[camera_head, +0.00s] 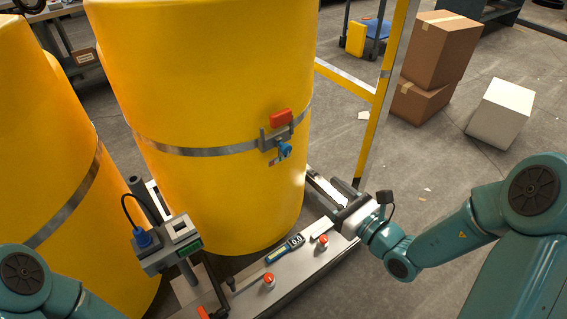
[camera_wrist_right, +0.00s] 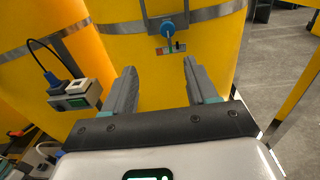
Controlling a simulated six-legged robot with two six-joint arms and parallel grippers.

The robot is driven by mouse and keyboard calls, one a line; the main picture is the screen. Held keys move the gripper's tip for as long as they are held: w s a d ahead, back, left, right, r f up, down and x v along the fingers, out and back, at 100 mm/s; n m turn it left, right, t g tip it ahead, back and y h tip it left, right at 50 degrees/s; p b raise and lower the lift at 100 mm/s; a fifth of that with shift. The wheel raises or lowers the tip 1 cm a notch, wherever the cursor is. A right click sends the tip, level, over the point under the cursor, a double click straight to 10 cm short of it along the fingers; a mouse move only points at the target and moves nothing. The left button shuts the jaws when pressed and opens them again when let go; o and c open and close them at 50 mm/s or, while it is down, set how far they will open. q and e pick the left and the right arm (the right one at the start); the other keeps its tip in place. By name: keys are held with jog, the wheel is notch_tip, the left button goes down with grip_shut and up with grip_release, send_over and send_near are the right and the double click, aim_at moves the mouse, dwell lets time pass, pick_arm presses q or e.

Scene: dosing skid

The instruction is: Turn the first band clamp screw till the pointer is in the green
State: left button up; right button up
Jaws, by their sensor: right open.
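A steel band (camera_head: 210,150) runs around the large yellow drum (camera_head: 210,70). Its clamp (camera_head: 264,139) carries a red block (camera_head: 281,118) and a blue screw knob (camera_head: 284,150). In the right wrist view the blue knob (camera_wrist_right: 168,30) is above a small coloured scale (camera_wrist_right: 172,48); the pointer's place on it is too small to tell. My right gripper (camera_head: 322,181) is open and empty, below and right of the clamp, apart from it. In its wrist view the knob lies beyond the gap between the fingertips (camera_wrist_right: 159,68). My left arm shows at the lower left; its gripper is out of view.
A second banded yellow drum (camera_head: 40,130) stands at left. A grey box (camera_head: 170,245) with a blue plug and cable stands in front. Below lies a bench with red knobs (camera_head: 268,279) and a digital tool (camera_head: 285,248). A yellow post (camera_head: 380,100) stands right of the drum.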

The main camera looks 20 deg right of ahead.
jog(key=b, duration=0.2)
send_near(288, 150)
jog(key=x, duration=0.9)
jog(key=c, duration=1)
